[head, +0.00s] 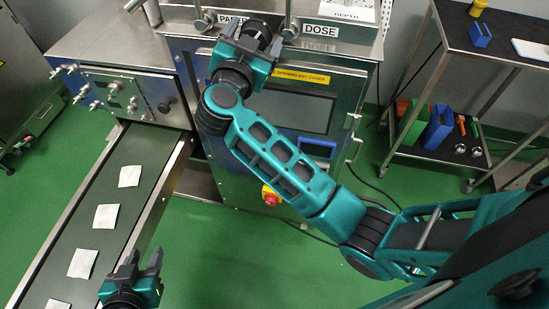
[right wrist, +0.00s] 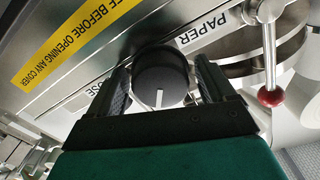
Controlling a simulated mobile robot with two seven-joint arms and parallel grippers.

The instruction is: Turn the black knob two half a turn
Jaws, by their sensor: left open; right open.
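The black knob (right wrist: 162,72) is round with a white pointer line and sits on the machine's metal panel, between the PAPER label (right wrist: 202,30) and the partly hidden DOSE label. In the right wrist view the line points toward the bottom of the picture. My right gripper (right wrist: 162,80) is open, with one finger on each side of the knob. I cannot tell whether the fingers touch it. In the head view my right gripper (head: 253,38) is at the machine's upper front and hides most of the knob. My left gripper (head: 143,262) is open and empty above the conveyor's edge.
A lever with a red ball (right wrist: 270,96) is right of the knob in the right wrist view. The conveyor (head: 150,160) carries several white packets (head: 106,216). A red stop button (head: 270,195) is low on the machine. A dark cart (head: 450,30) stands at the right.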

